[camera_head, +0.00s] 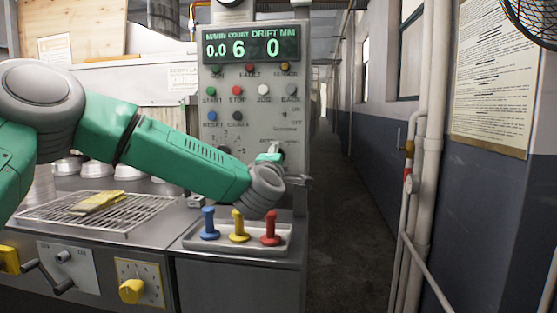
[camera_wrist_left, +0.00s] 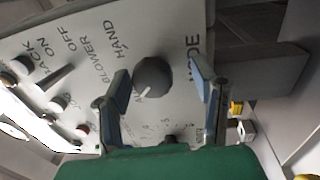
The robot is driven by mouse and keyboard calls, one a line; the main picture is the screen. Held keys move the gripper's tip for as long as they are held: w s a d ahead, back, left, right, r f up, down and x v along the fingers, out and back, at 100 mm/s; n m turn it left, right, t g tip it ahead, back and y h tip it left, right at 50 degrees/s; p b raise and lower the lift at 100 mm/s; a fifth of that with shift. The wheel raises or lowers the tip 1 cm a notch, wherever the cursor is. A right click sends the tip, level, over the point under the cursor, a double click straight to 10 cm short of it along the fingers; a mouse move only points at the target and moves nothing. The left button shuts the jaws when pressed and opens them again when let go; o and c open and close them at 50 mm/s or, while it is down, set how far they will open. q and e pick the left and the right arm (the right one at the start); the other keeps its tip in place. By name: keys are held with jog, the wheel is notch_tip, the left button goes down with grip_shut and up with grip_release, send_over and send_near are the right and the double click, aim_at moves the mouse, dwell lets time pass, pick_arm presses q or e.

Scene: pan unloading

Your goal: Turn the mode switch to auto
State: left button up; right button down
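The mode switch is a dark round knob (camera_wrist_left: 153,76) on the pale panel, beside the "MODE" lettering in the left wrist view. "HAND" is printed to its upper left. Partly hidden lettering sits at its lower left, near a short pale mark on the knob's edge. I cannot tell its setting for sure. My left gripper (camera_wrist_left: 160,68) is open, with one finger on each side of the knob and a gap visible at the right finger. In the head view my left gripper (camera_head: 274,155) is at the panel's lower right and largely hides the knob. My right gripper is not in view.
The control panel (camera_head: 222,105) carries several buttons and a green display (camera_head: 250,46). Below stands a tray (camera_head: 190,243) with blue, yellow and red handles. A wire rack (camera_head: 60,213) holds a yellow cloth-like item. A blower switch (camera_wrist_left: 60,76) is near the knob. The aisle at right is clear.

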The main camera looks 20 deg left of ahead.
pick_arm(q)
jog(key=shift+r, duration=0.1)
jog(key=v, duration=1.2)
jog(key=shift+a, duration=0.15)
jog(key=shift+f, duration=0.25)
